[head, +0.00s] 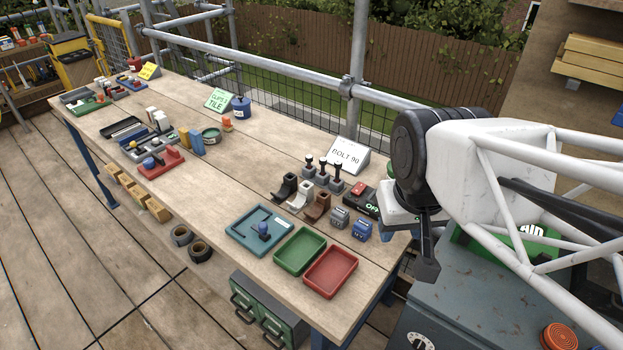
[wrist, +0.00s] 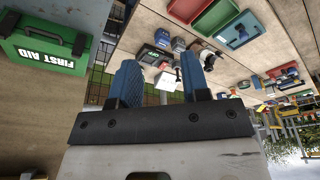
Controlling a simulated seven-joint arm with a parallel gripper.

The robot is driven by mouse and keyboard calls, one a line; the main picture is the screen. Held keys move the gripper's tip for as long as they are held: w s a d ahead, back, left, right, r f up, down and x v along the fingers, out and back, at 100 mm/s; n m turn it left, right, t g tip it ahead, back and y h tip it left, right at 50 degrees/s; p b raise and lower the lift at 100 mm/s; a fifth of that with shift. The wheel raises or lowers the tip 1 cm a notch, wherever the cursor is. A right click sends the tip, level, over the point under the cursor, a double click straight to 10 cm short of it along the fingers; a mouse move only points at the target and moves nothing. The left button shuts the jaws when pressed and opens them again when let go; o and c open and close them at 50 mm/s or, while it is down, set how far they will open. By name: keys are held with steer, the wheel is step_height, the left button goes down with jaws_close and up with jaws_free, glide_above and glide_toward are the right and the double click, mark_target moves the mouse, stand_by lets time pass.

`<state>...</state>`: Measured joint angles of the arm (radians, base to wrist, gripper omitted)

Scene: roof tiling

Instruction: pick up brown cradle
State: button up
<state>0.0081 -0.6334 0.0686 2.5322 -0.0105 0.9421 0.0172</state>
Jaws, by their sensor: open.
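The brown cradle (head: 317,207) stands on the wooden bench in the head view. It is the nearest to me in a short row with a white cradle (head: 300,197) and a black cradle (head: 285,187). My gripper shows in the wrist view (wrist: 161,72) with its two blue fingers apart and nothing between them. In the head view it is partly hidden by my arm, at the bench's right end, right of the brown cradle and apart from it.
Bolts on grey blocks stand behind the cradles, by a BOLT 90 sign (head: 348,155). Two small grey-blue boxes (head: 361,230) and a black switch box (head: 359,198) are to the right. Blue, green (head: 299,251) and red (head: 331,272) trays lie in front. Rails border the bench's back.

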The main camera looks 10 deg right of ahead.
steer(key=o, duration=0.5)
steer(key=shift+w, duration=0.1)
steer(key=w+a+f+m, duration=0.1)
steer(key=w+f+m, duration=0.15)
steer(key=w, duration=0.95)
steer(key=w+a+f+m+g, duration=0.1)
steer(key=w+f+m, duration=0.1)
steer(key=w+f, duration=0.4)
steer(key=w+a+f+m, duration=0.2)
steer(key=w+f, duration=0.4)
steer(key=w, duration=0.3)
steer(key=w+a+f+m+g, duration=0.1)
steer(key=w+a+f+m, duration=0.1)
steer(key=w+f, duration=0.4)
steer(key=shift+w+a+g, duration=0.2)
steer(key=shift+w+g, duration=0.1)
steer(key=shift+w, duration=0.5)
steer(key=shift+w+a+f, duration=0.1)
steer(key=shift+w+f, duration=0.15)
steer(key=shift+f, duration=0.05)
